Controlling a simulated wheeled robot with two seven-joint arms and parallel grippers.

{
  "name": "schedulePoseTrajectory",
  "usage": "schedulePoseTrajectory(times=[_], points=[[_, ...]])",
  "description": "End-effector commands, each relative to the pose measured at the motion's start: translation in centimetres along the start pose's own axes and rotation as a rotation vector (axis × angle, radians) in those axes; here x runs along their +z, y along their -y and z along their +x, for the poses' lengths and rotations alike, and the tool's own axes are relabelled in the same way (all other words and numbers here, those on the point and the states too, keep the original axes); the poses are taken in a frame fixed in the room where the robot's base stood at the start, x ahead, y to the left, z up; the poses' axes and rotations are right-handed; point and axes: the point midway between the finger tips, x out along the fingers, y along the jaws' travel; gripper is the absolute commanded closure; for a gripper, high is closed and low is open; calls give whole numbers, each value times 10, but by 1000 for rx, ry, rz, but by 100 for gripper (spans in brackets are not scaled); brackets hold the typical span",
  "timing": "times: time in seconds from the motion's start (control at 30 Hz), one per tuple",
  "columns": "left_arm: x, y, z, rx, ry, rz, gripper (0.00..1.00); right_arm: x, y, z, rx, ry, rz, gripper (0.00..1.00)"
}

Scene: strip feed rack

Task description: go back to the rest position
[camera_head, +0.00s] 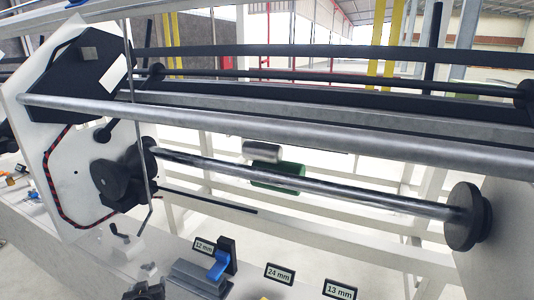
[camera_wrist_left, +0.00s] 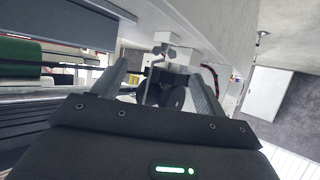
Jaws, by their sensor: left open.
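My left gripper (camera_wrist_left: 158,84) shows in the left wrist view with its two grey fingers spread apart. Nothing is held between them. Beyond the fingers I see a dark round hub, partly hidden by the gripper body, and a white rail. I cannot make out the left gripper clearly in the head view. My right gripper is in neither view.
A steel roller (camera_head: 310,181) spans the rack between dark end hubs, with a thicker bar (camera_head: 260,125) above it. A blue-handled clamp (camera_head: 222,260) stands on the front ledge beside signs marked 12 mm (camera_head: 204,247), 24 mm (camera_head: 280,274) and 13 mm (camera_head: 340,291).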

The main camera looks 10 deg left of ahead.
Motion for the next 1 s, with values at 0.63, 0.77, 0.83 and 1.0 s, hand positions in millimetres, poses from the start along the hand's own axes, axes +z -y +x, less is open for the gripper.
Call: schedulePoseTrajectory(times=[0.63,0.77,0.83,1.0], points=[[165,-36,-274,367,653,402,27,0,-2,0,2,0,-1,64],[171,-29,-308,394,709,461,27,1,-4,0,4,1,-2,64],[173,-25,-324,406,735,488,27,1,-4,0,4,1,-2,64],[187,-22,-336,420,778,531,27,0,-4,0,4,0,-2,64]])
